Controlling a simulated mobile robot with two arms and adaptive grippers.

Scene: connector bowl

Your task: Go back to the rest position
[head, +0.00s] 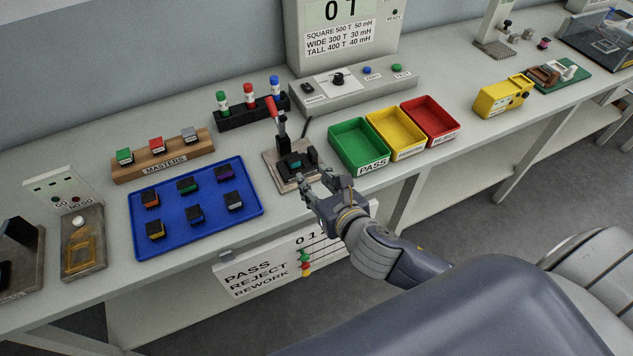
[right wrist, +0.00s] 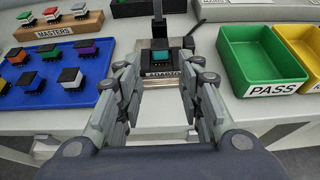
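My right gripper (head: 318,186) is over the front edge of the bench, just in front of the test fixture (head: 278,178). In the right wrist view the right gripper (right wrist: 165,85) is open, its fingers apart with nothing between them. The fixture holds a dark part with a teal top (right wrist: 162,56), and its red-handled lever (head: 272,108) stands up behind. My left gripper is not in the head view.
A blue tray (head: 240,178) with several small components lies left of the fixture. Green (head: 340,155), yellow (head: 383,138) and red (head: 418,118) bins stand to the right. A sign board (head: 240,282) hangs below the bench's front edge. The aisle floor is clear.

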